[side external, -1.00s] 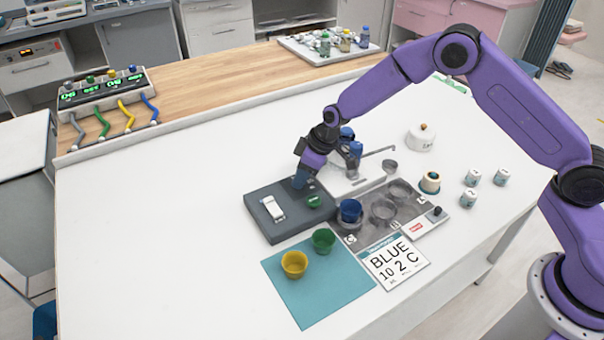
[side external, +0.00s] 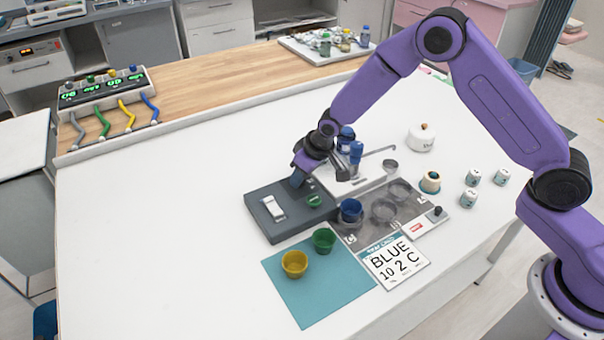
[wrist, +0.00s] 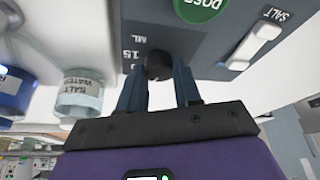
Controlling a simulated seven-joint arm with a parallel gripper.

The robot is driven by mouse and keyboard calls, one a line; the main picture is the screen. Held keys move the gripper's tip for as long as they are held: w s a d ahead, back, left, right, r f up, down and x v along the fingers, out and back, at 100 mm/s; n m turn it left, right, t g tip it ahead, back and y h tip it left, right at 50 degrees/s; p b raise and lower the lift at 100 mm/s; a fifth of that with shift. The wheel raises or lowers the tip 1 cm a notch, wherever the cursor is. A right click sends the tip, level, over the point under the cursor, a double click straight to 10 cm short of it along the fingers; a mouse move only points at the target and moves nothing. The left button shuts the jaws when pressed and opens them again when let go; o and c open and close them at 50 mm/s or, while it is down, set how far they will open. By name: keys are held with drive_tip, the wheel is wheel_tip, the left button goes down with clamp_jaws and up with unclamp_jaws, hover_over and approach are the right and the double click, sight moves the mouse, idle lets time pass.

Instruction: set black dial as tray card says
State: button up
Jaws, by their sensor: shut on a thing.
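The black dial (wrist: 158,65) sits on this box beside the printed ML and 15. My gripper (wrist: 160,88) is shut on the dial, one finger on each side. In the side view my gripper (side external: 298,180) is at the box's back edge and hides the dial.
A blue cup (side external: 351,211) stands on the grey station mat, right of the box. Green (side external: 324,240) and yellow (side external: 294,264) cups stand on the teal mat (side external: 315,295). A tap (side external: 378,151) and blue-topped bottles stand behind. The table's left side is clear.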

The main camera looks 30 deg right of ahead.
drive_tip(key=shift+a+m+h, duration=0.1)
drive_tip(key=shift+m+h, duration=0.6)
drive_tip(key=shift+m, duration=1.6)
drive_tip(key=o, duration=1)
drive_tip(key=shift+o, duration=0.2)
drive_tip(key=shift+r, duration=0.15)
drive_tip(key=v, duration=1.7)
drive_tip(key=shift+s+a, duration=0.3)
drive_tip(key=shift+s, duration=0.05)
